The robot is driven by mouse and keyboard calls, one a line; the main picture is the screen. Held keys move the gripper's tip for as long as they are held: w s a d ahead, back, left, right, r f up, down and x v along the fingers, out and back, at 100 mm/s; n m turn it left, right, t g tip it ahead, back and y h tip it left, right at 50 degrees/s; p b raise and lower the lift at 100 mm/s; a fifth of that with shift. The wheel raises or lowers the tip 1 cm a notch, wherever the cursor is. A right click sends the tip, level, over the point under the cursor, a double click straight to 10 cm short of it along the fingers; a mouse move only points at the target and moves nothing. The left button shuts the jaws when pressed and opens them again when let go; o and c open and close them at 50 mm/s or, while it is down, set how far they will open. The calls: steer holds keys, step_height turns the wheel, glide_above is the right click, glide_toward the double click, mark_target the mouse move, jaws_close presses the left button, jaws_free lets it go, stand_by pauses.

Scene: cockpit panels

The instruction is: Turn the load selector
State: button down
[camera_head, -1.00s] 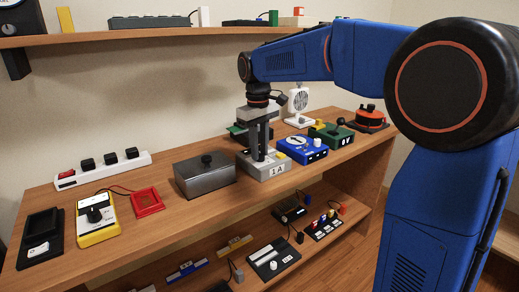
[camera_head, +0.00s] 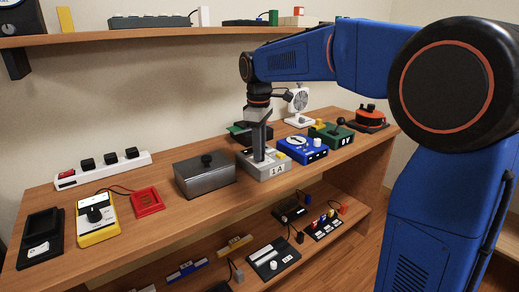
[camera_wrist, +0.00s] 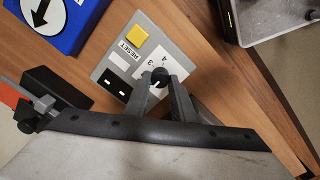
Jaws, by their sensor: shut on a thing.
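The load selector is a grey box (camera_head: 267,170) with a white label on its front, standing on the wooden bench. In the wrist view the box (camera_wrist: 118,66) shows a yellow button marked RESET and a small black knob (camera_wrist: 160,75) with a white pointer line. The digits 3 and 4 are printed near the knob. My gripper (camera_wrist: 161,83) points down and is shut on the knob, with one finger on either side. In the head view my gripper (camera_head: 259,156) hides the knob.
A blue box with a dial (camera_head: 303,149) stands close on the right. A grey metal box with a lid knob (camera_head: 205,178) stands on the left. Bare bench lies in front of the metal box.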

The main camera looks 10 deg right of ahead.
steer(key=c, duration=1.5)
jaws_free()
steer(key=r, duration=1.7)
steer(key=shift+s+a+r, duration=0.15)
steer(key=shift+s+r, duration=0.05)
steer(key=shift+s, duration=0.05)
steer(key=shift+s, duration=0.1)
steer(key=s+d+f+m+t, duration=0.1)
steer(key=s+d+f+m, duration=0.3)
steer(key=s, duration=0.4)
steer(key=s+d+f+m+t, duration=0.1)
steer(key=s+d+f+m, duration=0.1)
steer(key=s+d+f, duration=0.5)
steer(key=s+f+m, duration=0.2)
steer(key=s+f, duration=0.3)
steer(key=s+d+f+m+t, duration=0.1)
steer(key=s+f, duration=0.5)
steer(key=s+f+m+t, duration=0.1)
steer(key=s+f+m, duration=0.1)
steer(key=s+f, duration=0.4)
steer(key=shift+s+d+f+m, duration=0.1)
steer(key=shift+s+d+m, duration=0.1)
steer(key=shift+m, duration=0.1)
